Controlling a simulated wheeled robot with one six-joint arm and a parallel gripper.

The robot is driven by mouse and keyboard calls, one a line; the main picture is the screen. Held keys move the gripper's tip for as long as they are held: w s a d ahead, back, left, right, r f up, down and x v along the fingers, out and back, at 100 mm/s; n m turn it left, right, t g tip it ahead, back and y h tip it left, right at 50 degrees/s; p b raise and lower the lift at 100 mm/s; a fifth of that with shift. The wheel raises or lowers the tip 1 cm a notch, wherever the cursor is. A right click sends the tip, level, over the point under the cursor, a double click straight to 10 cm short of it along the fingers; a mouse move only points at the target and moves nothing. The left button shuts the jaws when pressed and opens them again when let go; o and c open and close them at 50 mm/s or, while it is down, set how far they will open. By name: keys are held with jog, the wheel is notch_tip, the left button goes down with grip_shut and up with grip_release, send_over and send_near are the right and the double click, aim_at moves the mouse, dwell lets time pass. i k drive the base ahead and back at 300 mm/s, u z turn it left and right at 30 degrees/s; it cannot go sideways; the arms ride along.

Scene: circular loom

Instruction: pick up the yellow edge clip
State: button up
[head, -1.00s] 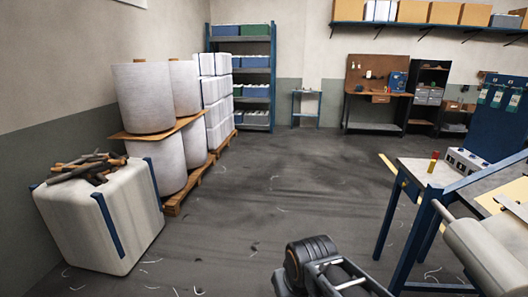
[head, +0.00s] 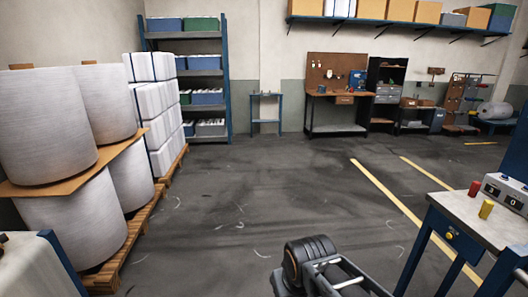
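A small yellow block-like piece (head: 486,209) stands on the pale top of a blue-legged table (head: 452,204) at the right. It is the only small loose yellow piece I can make out, and it is too small to tell its clip shape. A similar red piece (head: 474,188) stands just behind it to the left, apart from it. Part of my own dark arm shows at the bottom middle, well to the left of the table and far from the yellow piece. My gripper's fingers do not show.
A grey control box (head: 507,192) stands on the table behind the yellow piece. White rolls on a pallet (head: 138,240) line the left. Shelves (head: 203,70) and a workbench (head: 338,98) stand at the back. The middle floor is open, with yellow lines at right.

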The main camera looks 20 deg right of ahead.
aim_at(487, 206)
jog(key=z, duration=0.35)
jog(key=i, duration=1.8)
jog(key=z, duration=1.65)
jog(key=i, duration=1)
jog(key=z, duration=1.3)
jog(key=i, duration=0.35)
jog(key=z, duration=0.25)
